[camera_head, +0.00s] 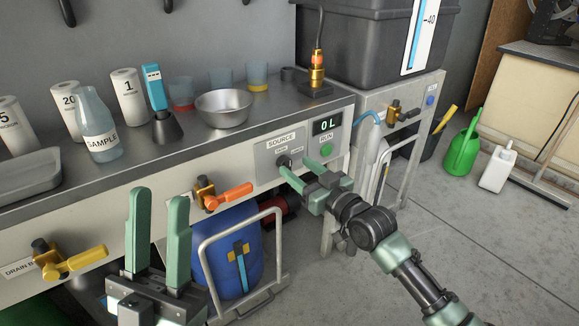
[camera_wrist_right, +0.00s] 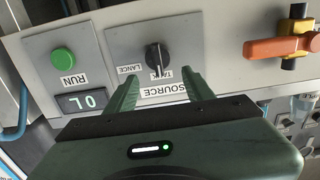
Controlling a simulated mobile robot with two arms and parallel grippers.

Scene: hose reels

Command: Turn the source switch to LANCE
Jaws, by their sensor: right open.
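The source switch is a dark round knob (camera_wrist_right: 157,57) on a grey panel marked SOURCE, which also shows in the head view (camera_head: 266,155). In the right wrist view the panel is upside down; the knob's white mark points towards the TANK label (camera_wrist_right: 163,73), and the LANCE label (camera_wrist_right: 130,69) is to its left. My right gripper (camera_wrist_right: 161,80) is open in front of the panel, its fingers to either side of the knob's line and apart from it. In the head view my right gripper (camera_head: 296,168) partly hides the knob. My left gripper (camera_head: 158,198) is open and empty at the lower left.
A green RUN button (camera_head: 326,150) and a display reading 0L (camera_head: 327,124) are beside the switch. An orange-handled valve (camera_head: 228,196) is left of it, above a blue drum (camera_head: 230,250).

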